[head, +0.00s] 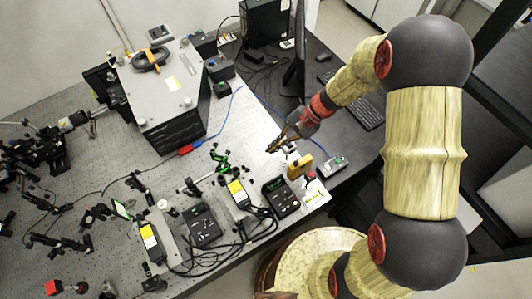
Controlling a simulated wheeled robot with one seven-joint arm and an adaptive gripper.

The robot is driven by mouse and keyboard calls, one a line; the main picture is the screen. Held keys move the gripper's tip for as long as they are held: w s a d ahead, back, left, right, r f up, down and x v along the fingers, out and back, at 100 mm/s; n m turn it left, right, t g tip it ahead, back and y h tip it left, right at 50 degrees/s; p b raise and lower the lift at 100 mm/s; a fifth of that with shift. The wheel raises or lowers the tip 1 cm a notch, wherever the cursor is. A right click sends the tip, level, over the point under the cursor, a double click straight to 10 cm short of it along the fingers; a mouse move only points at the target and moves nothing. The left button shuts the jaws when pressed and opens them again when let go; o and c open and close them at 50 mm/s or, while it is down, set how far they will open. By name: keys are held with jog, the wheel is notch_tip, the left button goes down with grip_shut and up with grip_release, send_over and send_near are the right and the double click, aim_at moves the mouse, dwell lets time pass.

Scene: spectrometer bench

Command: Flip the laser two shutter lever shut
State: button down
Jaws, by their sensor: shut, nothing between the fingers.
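My gripper (272,149) is shut and empty. It hangs over the right part of the optical table (235,140), its tips pointing down and left. Two black box units with yellow labels could be the lasers: one box (238,192) lies below and left of my gripper, the other box (152,242) farther left near the front edge. I cannot tell which is laser two. A small pale part shows just right of my gripper's tips, partly hidden. No shutter lever can be made out at this size.
Two black controllers, one (203,225) and one (281,196), stand near the front edge with loose black cables. A yellow block (300,167) stands right of my gripper. A large grey box (165,95) fills the back. Optic mounts (35,150) crowd the left.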

jog(key=s+a+f+p, duration=0.1)
jog(key=s+a+f, duration=0.3)
jog(key=a, duration=0.2)
jog(key=shift+s+a+p, duration=0.15)
jog(key=shift+s+p, duration=0.05)
jog(key=shift+p, duration=0.1)
jog(key=shift+r, duration=0.1)
dwell(0.3)
jog(key=shift+r+h+p, duration=0.3)
jog(key=shift+h+p, duration=0.05)
jog(key=shift+h, duration=0.05)
